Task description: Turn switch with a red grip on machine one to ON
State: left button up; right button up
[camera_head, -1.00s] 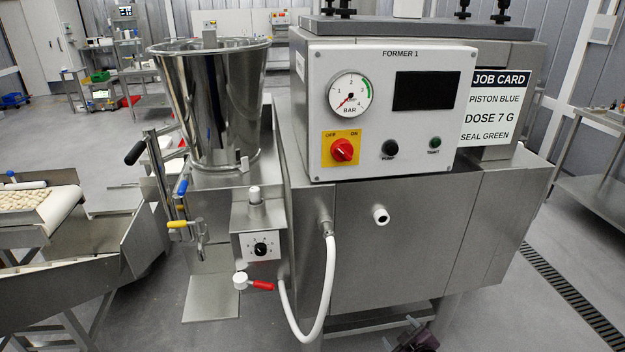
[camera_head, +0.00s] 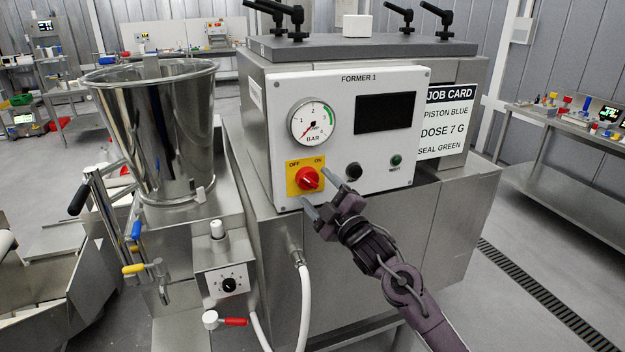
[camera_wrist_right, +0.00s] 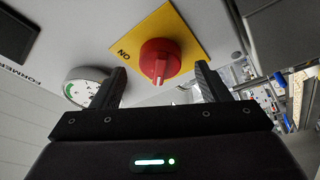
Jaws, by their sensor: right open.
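The red switch (camera_head: 308,178) sits on a yellow plate (camera_head: 292,187) on the front panel marked FORMER 1, with OFF printed at upper left and ON at upper right. Its white pointer line leans toward OFF in the head view. My right gripper (camera_head: 318,190) is open, its two fingertips just in front of and below the switch. In the right wrist view the red switch (camera_wrist_right: 160,62) shows beyond and between the open fingers of my right gripper (camera_wrist_right: 163,78), apart from them. ON is readable on the plate there. My left gripper is not in view.
The pressure gauge (camera_head: 312,123) is above the switch, and a black button (camera_head: 354,171) and green button (camera_head: 396,160) are to its right. A steel hopper (camera_head: 165,130) stands left. A white hose (camera_head: 303,300) hangs below. The job card (camera_head: 445,122) is at right.

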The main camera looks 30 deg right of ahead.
jog(key=shift+p+x, duration=0.3)
jog(key=shift+x, duration=0.85)
jog(key=c, duration=1)
jog(key=shift+o, duration=0.2)
